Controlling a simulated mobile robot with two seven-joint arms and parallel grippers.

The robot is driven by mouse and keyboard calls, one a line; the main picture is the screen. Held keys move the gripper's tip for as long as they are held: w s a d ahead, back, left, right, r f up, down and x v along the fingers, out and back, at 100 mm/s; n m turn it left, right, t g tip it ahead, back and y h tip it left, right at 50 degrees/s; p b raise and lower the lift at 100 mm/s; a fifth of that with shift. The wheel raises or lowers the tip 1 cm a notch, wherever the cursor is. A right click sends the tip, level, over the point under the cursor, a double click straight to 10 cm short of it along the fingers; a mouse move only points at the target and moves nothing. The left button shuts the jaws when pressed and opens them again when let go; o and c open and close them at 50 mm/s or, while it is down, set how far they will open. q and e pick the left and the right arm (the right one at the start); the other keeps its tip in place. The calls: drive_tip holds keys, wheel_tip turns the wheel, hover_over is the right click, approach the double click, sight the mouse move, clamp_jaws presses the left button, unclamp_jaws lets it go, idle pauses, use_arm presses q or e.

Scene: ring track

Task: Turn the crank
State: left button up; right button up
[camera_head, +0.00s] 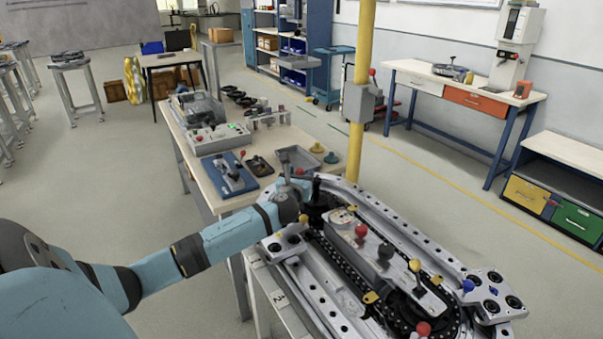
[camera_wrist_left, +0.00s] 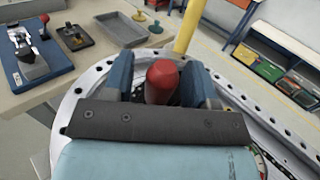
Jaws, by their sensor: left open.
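The ring track (camera_head: 330,310) is a grey oval frame with a dark chain, at the lower right of the head view. My left gripper (camera_head: 306,186) is over its far-left end. In the left wrist view, a red knob (camera_wrist_left: 162,78) stands between the two blue fingers of the open gripper (camera_wrist_left: 161,92). I take this knob for the crank's handle; its lower part is hidden by the gripper. Gaps to the fingers look small, and I cannot tell whether either finger touches it. In the head view my gripper mostly hides the knob. My right gripper is not in view.
Other knobs stand on the track: red (camera_head: 361,231), yellow (camera_head: 415,265) and blue (camera_head: 467,286). A yellow post (camera_head: 361,100) rises just behind it. A wooden table (camera_head: 190,150) with trays and devices stands beyond the track. Open floor lies to the right.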

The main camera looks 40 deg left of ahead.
use_arm(q)
drive_tip(key=shift+w+a, duration=0.3)
drive_tip(key=shift+w, duration=0.35)
clamp_jaws()
drive_tip(key=shift+d, duration=0.15)
